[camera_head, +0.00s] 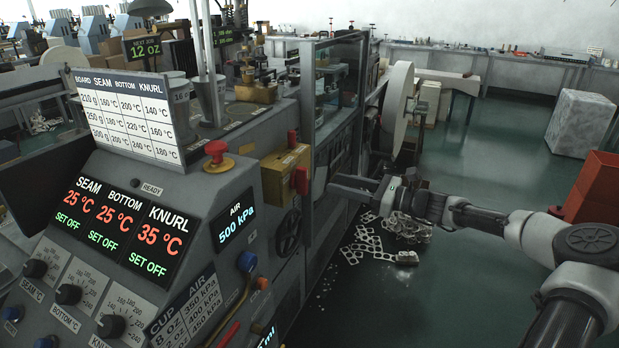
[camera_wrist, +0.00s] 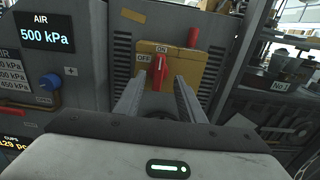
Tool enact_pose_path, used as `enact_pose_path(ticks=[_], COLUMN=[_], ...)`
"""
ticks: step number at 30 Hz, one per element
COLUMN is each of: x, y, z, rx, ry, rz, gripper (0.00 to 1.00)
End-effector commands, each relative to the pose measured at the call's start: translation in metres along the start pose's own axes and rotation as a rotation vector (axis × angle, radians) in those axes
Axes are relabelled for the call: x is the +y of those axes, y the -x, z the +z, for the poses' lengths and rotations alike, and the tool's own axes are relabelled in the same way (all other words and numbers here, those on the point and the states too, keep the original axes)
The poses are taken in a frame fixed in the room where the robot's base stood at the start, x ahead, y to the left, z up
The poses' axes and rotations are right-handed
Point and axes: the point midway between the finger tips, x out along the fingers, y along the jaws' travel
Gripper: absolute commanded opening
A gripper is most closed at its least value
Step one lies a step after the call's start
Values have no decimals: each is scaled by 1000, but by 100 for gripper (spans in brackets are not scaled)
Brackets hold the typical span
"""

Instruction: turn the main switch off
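The main switch is a yellow box (camera_head: 277,178) on the machine's side with a red handle (camera_head: 301,180). In the wrist view the box (camera_wrist: 186,60) carries an ON label at the top and an OFF label at the left. The red handle (camera_wrist: 159,70) stands nearly upright, its upper end towards ON. My gripper (camera_head: 333,186) is to the right of the switch in the head view. In the wrist view my gripper (camera_wrist: 159,82) is open, with the handle seen between its two fingers. I cannot tell any contact; a gap shows in the head view.
A red mushroom button (camera_head: 217,155) is on the panel left of the switch. A black handwheel (camera_head: 288,232) is below it. The air display (camera_head: 234,223) reads 500 kPa. Scrap sheets (camera_head: 370,243) lie on the floor. Green floor to the right is mostly clear.

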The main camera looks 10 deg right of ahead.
Motion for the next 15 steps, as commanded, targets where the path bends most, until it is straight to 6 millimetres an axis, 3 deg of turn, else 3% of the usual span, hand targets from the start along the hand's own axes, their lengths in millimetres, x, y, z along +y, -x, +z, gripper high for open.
enact_pose_path(ticks=[6,15], x=[1,1], y=[-50,-91], z=[0,0], rx=[0,1], ry=[1,1], rz=[4,2], gripper=[36,36])
